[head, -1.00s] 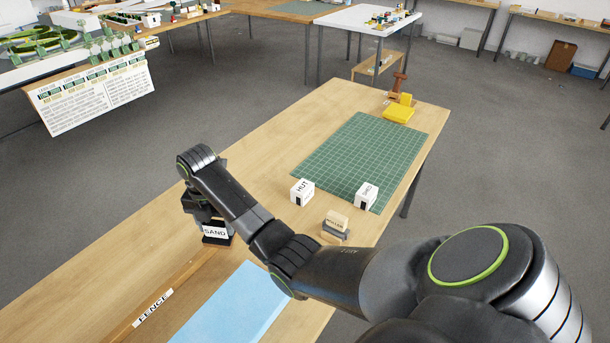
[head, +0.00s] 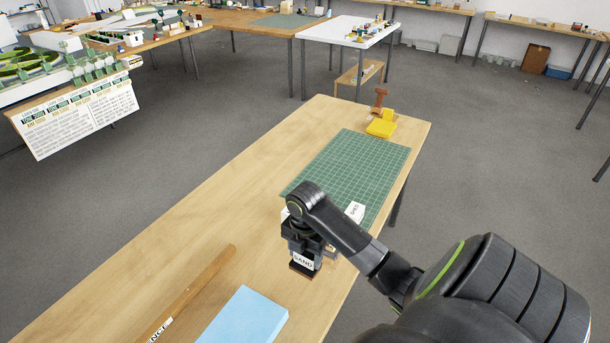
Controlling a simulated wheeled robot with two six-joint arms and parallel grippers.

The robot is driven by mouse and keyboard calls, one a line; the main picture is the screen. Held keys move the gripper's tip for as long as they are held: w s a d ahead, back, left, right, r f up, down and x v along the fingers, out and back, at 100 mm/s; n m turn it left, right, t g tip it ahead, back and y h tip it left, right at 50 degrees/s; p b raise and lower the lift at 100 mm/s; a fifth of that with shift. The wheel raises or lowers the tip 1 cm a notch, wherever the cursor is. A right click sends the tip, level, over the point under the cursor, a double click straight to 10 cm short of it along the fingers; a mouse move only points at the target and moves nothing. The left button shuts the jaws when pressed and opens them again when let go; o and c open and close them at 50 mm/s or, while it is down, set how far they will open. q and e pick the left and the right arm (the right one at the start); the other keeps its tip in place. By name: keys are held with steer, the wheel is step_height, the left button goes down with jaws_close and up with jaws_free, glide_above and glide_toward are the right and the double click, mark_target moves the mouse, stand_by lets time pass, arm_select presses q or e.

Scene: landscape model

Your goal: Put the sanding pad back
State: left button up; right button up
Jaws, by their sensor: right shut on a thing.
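The sanding pad (head: 302,263) is a small dark block with a white label reading SAND and a brown underside. My right gripper (head: 306,246) points down and is shut on it, near the right edge of the wooden table (head: 190,215). The pad looks close over the tabletop; I cannot tell whether it touches. My right arm comes in from the lower right. The gripper hides most of the small things behind it. My left gripper is not in view.
A white SHED block (head: 355,211) stands on the green cutting mat (head: 350,165). A yellow thing (head: 381,128) lies at the far end. A long wooden strip (head: 195,289) and a blue slab (head: 243,317) lie at the near left. The left middle of the tabletop is clear.

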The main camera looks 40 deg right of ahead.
steer(key=shift+r+p, duration=0.2)
steer(key=shift+p, duration=0.3)
steer(key=shift+f+b, duration=0.85)
steer(key=shift+f, duration=0.6)
steer(key=shift+f+b, duration=1.5)
steer(key=shift+f, duration=1.45)
steer(key=shift+f, duration=0.2)
steer(key=o, duration=1)
